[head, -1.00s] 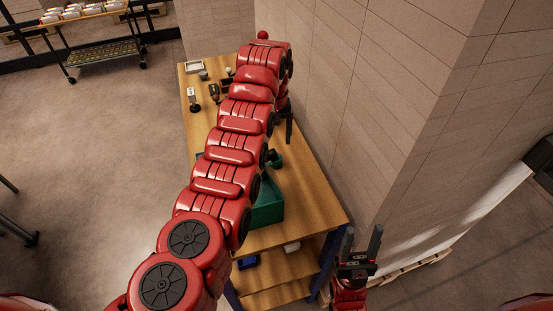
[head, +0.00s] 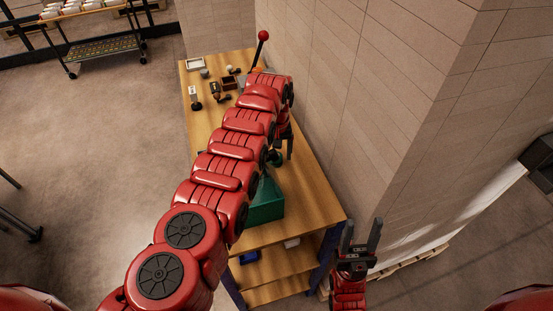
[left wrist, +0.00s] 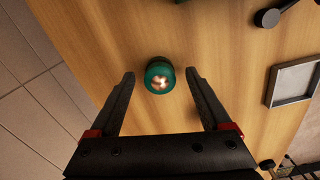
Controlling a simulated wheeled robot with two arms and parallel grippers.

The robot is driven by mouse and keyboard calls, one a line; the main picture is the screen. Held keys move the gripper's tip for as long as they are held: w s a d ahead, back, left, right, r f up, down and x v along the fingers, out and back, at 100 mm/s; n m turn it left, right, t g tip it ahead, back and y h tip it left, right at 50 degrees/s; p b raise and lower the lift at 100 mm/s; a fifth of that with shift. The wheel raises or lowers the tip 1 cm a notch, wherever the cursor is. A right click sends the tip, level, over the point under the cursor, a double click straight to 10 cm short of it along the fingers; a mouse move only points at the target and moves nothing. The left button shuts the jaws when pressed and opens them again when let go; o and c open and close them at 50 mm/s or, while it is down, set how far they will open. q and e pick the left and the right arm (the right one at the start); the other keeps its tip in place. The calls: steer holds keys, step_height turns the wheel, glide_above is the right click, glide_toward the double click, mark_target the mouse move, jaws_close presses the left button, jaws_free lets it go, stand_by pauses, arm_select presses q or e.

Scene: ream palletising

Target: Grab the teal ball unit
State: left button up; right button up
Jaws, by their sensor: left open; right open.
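The teal ball unit (left wrist: 160,77) is a round teal cup with a shiny pale ball in its top, on the wooden table. In the left wrist view it appears between the fingertips of my left gripper (left wrist: 160,73), with a visible gap on each side. That gripper is open and empty; its exact height above the unit is hard to tell. In the head view the unit (head: 275,158) is partly hidden by my left arm, beside my left gripper (head: 284,148). My right gripper (head: 362,226) is open and empty, off the table's near right corner.
A teal bin (head: 267,205) stands at the near part of the table (head: 308,205). A tiled wall (head: 350,100) runs close along the right side.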

arm_select(q)
jaws_close()
stand_by(0.3)
steer(key=shift+r, duration=0.1)
